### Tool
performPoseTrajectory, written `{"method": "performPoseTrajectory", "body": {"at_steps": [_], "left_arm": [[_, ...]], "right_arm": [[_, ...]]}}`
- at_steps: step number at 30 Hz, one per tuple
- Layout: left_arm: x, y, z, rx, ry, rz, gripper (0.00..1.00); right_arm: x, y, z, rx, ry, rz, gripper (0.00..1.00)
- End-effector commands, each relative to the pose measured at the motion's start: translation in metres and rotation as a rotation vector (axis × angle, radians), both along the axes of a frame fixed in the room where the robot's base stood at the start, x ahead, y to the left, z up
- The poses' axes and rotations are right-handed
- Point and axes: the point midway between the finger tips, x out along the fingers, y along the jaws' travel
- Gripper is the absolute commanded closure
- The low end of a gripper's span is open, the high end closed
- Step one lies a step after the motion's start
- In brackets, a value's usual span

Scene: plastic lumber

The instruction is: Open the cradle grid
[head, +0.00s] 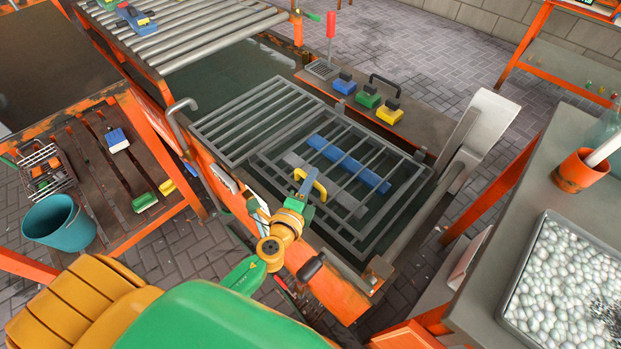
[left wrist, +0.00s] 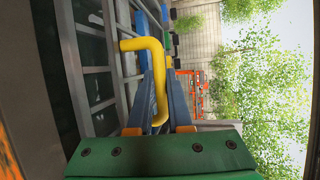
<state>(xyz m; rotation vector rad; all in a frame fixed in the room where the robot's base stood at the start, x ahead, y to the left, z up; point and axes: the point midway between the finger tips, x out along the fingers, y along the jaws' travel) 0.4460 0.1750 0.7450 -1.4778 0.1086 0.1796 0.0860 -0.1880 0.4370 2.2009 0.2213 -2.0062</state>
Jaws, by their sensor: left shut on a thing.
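The cradle grid (head: 375,137) is a grey barred frame over the dark trough in the middle of the head view. A blue plank (head: 349,163) and a grey plank show beneath its bars. A yellow bent handle (head: 319,186) stands at its near left edge. My left gripper (head: 304,188) is shut on this handle, with blue fingers on either side of it. In the left wrist view the yellow handle (left wrist: 150,46) passes between the fingers, beside the grey bars. I cannot tell whether the grid is slightly raised. My right gripper is not in view.
A fixed slatted rack (head: 240,115) adjoins the grid on the left. Blue, green and yellow control boxes (head: 367,98) sit on the far ledge. A grey arm-like bracket (head: 475,130) rises at the right. A table with a tray of pale pellets (head: 565,280) stands right.

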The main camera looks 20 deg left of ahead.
Motion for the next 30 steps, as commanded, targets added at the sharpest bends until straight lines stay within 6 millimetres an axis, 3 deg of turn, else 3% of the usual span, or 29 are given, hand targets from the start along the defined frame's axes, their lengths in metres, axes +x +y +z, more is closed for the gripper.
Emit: {"method": "performPoseTrajectory", "body": {"at_steps": [12, 21, 30], "left_arm": [[0.016, -0.005, 0.071, 0.041, 0.107, 0.001, 1.00], [0.042, -0.014, 0.116, 0.040, 0.105, 0.001, 1.00], [0.063, -0.022, 0.140, 0.041, 0.105, 0.000, 1.00]], "right_arm": [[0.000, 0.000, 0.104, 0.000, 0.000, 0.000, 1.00], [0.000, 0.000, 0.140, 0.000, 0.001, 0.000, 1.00], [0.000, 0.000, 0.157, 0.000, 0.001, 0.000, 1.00]]}}
